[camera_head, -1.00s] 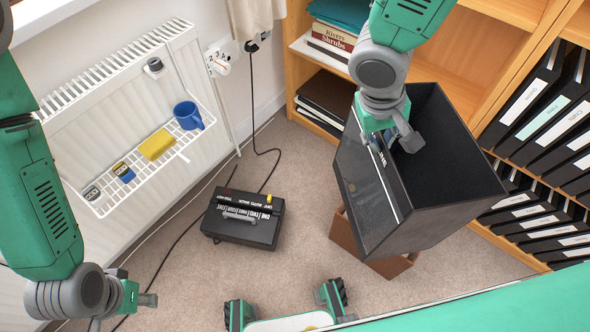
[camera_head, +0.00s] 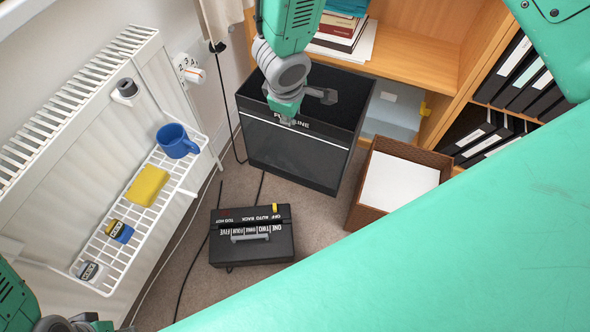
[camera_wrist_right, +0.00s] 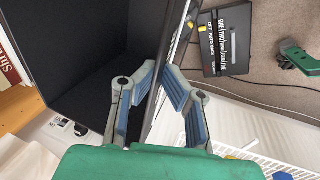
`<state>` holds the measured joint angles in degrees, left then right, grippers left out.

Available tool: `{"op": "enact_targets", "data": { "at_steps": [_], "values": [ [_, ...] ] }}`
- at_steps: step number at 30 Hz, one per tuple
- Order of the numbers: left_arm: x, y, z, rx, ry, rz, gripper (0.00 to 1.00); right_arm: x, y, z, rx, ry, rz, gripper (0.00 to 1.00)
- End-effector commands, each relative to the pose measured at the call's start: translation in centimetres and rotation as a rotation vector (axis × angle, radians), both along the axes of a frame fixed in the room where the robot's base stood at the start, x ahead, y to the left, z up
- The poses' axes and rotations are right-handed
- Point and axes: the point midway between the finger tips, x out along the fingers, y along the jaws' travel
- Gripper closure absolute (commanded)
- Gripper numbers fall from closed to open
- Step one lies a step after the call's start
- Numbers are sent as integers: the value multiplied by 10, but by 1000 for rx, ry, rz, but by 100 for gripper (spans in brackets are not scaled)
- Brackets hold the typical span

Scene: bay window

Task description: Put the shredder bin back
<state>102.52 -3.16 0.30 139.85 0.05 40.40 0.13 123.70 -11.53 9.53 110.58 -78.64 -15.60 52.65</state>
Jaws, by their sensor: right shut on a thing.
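The black shredder bin (camera_head: 295,152) is upright with its open top up, between the radiator and the bookcase. I cannot tell if its base touches the floor. My right gripper (camera_head: 303,108) is shut on the rim of its front wall; in the right wrist view the fingers (camera_wrist_right: 158,98) straddle the wall of the bin (camera_wrist_right: 75,60). The black shredder head (camera_head: 252,238) lies on the carpet in front of the bin, and also shows in the right wrist view (camera_wrist_right: 226,40). My left gripper (camera_head: 82,322) is cut off at the lower left edge.
A brown box with white paper (camera_head: 398,182) stands right of the bin. Cables cross the carpet. The bookcase (camera_head: 415,60) stands behind; my green body covers the lower right.

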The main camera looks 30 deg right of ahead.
Motion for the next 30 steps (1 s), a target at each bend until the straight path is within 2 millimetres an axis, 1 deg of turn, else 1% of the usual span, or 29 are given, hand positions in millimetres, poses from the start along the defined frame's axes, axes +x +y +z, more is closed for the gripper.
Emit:
{"op": "enact_targets", "data": {
  "at_steps": [1, 5, 6, 11, 14, 15, 18, 21, 24, 30],
  "values": [
    [0, 0, -12, 0, 1, 0, 70, 9, -1, -22, -1, -2, 59, 100],
    [0, 0, -27, 0, 1, 1, 70, 28, -9, -61, -4, -10, 217, 100],
    [0, 0, -32, 0, 0, 1, 70, 35, -14, -75, -4, -13, 266, 100],
    [0, 0, -47, 0, 0, 1, 70, 52, -31, -118, -9, -24, 433, 100],
    [0, 0, -57, 0, 0, 1, 70, 61, -46, -146, -12, -32, 532, 100],
    [0, 0, -62, 0, 0, 1, 70, 64, -53, -159, -15, -35, 574, 100],
    [0, 0, -71, 0, 0, 1, 70, 70, -68, -185, -20, -41, 670, 100],
    [0, 0, -77, 0, 0, 1, 70, 74, -81, -203, -21, -47, 741, 100],
    [0, 0, -81, 0, 0, 1, 70, 76, -90, -215, -23, -51, 788, 100],
    [0, 1, -87, 1, 0, 1, 70, 76, -97, -233, -22, -53, 826, 100]
  ]
}}
